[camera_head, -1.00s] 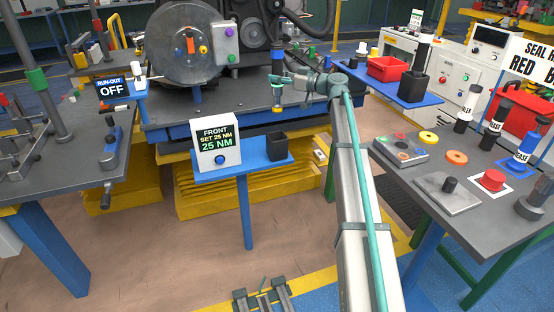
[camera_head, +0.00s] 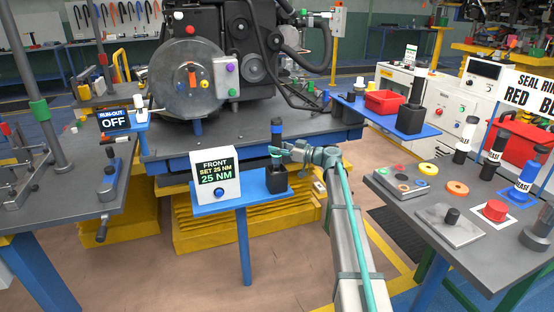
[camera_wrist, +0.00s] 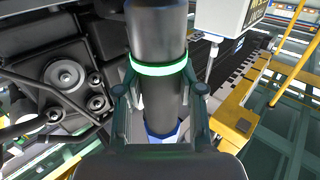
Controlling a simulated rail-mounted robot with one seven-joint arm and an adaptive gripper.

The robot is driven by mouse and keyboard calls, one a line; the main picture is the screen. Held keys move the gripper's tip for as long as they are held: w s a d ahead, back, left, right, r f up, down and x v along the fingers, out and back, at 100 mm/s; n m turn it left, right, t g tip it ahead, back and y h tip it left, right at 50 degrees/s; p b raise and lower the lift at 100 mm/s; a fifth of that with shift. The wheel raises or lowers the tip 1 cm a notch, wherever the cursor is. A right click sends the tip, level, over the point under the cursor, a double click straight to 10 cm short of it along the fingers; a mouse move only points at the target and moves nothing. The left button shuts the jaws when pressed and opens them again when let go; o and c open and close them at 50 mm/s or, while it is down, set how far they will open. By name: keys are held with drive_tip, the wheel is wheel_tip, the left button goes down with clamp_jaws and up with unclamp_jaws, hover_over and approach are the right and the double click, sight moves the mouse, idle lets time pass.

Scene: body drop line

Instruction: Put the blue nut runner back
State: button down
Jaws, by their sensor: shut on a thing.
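The blue nut runner (camera_head: 277,128) stands upright in the head view, with a blue upper end and a dark body. My gripper (camera_head: 277,153) is shut around its body from the right. The black open-topped holder (camera_head: 277,181) is directly below it on the blue shelf. The runner's lower end meets the holder's mouth in this view; I cannot tell how far inside it is. In the wrist view the runner's dark barrel with a lit green ring (camera_wrist: 158,68) is between my fingers (camera_wrist: 160,90). A blue part shows below.
The white torque display (camera_head: 216,174), reading 25 NM, stands left of the holder on the same small blue shelf (camera_head: 235,198). The engine and its bench (camera_head: 220,145) are behind. A parts table (camera_head: 400,205) is at the right. Open floor lies in front.

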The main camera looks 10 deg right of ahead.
sight(277, 157)
drive_tip(key=shift+f, duration=2.15)
drive_tip(key=shift+f+b, duration=0.15)
drive_tip(key=shift+b, duration=0.2)
drive_tip(key=c, duration=0.7)
unclamp_jaws()
drive_tip(key=shift+p, duration=0.3)
drive_tip(key=v, duration=0.5)
drive_tip(key=shift+s+d, duration=0.15)
drive_tip(key=shift+d, duration=0.05)
drive_tip(key=shift+r, duration=0.2)
